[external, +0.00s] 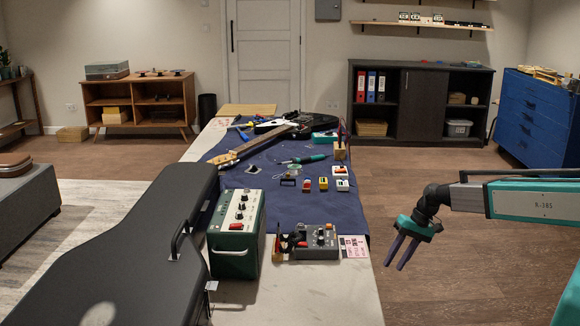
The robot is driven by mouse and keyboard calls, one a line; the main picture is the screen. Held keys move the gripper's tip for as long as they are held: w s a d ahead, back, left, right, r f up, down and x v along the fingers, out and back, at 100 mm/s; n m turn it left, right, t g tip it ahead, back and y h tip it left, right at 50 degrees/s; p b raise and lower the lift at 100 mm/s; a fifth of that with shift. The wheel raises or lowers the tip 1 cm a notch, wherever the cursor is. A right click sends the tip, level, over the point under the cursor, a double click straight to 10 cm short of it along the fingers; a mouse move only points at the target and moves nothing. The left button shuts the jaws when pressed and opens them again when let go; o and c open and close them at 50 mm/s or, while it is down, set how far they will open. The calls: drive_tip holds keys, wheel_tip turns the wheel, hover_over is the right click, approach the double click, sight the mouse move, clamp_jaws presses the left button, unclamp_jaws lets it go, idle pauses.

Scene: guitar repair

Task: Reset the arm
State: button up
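My gripper (402,252) is at the right in the external view, on the end of my teal and grey arm. It hangs in the air to the right of the workbench, over the wood floor, clear of everything. Its two dark fingers point down and slightly left. They stand apart with a gap between them, and I see nothing held in it. The arm reaches in from the right edge of the picture, with its upper part roughly level.
The long bench (352,296) carries a blue mat (262,172), an electric guitar (262,137), several small pedals, a green amplifier (236,232) and a grey pedal unit (316,242). A black guitar case (130,250) lies at left. The floor (440,180) right of the bench is free.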

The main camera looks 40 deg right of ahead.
drive_tip(key=s+a+f+n+g+h, duration=0.15)
drive_tip(key=s+a+f, duration=0.3)
drive_tip(key=s, duration=0.55)
drive_tip(key=s+a+f+n+g, duration=0.25)
drive_tip(key=s+f, duration=0.35)
drive_tip(key=s, duration=0.3)
drive_tip(key=s+a+f+n+g+h, duration=0.1)
drive_tip(key=s+g, duration=0.1)
drive_tip(key=s, duration=0.7)
drive_tip(key=s+f+n+g+h, duration=0.2)
drive_tip(key=s, duration=0.6)
drive_tip(key=shift+s+a+f, duration=0.25)
drive_tip(key=shift+s+a, duration=0.1)
wheel_tip(320, 180, down, 32)
drive_tip(key=w+b, duration=0.1)
drive_tip(key=b, duration=2.9)
drive_tip(key=shift+w+r+t+b, duration=0.25)
drive_tip(key=shift+w+t+b, duration=0.05)
drive_tip(key=shift+w+b, duration=0.05)
drive_tip(key=shift+a+r, duration=0.1)
